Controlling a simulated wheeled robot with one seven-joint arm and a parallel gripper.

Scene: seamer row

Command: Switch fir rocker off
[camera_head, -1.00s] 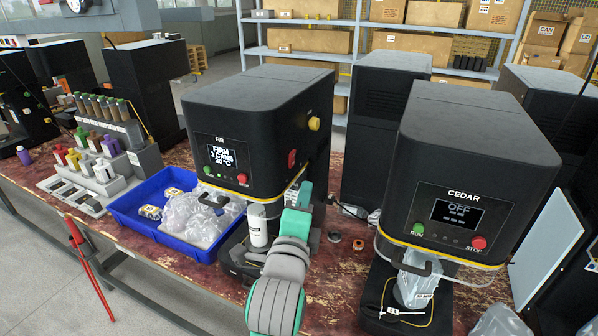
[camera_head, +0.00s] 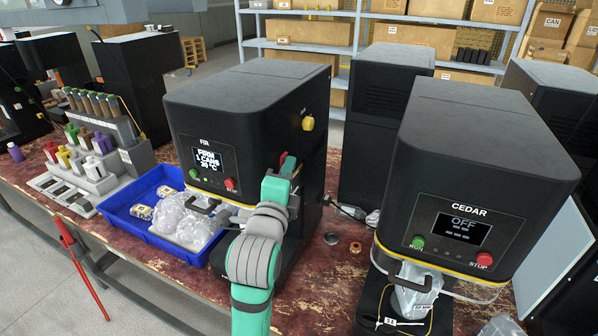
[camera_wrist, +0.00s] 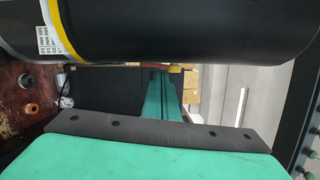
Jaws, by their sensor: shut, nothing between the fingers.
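The fir machine (camera_head: 240,110) is a black box labelled FIR, with a lit display (camera_head: 208,158) reading text and 30 °C. Its red rocker (camera_head: 283,158) is on the right side face, partly hidden by my gripper; I cannot tell which way it is tilted. My gripper (camera_head: 285,172) is raised beside that side face, at the rocker; contact cannot be made out. In the wrist view, my shut, empty fingers (camera_wrist: 159,78) point along the dark machine body (camera_wrist: 190,30).
A yellow knob (camera_head: 308,123) sits above the rocker. Green and red buttons (camera_head: 230,184) are on fir's front. The cedar machine (camera_head: 470,160), reading OFF, stands to the right. A blue tray (camera_head: 120,222) with bagged items is at left. Small rings (camera_head: 331,238) lie between the machines.

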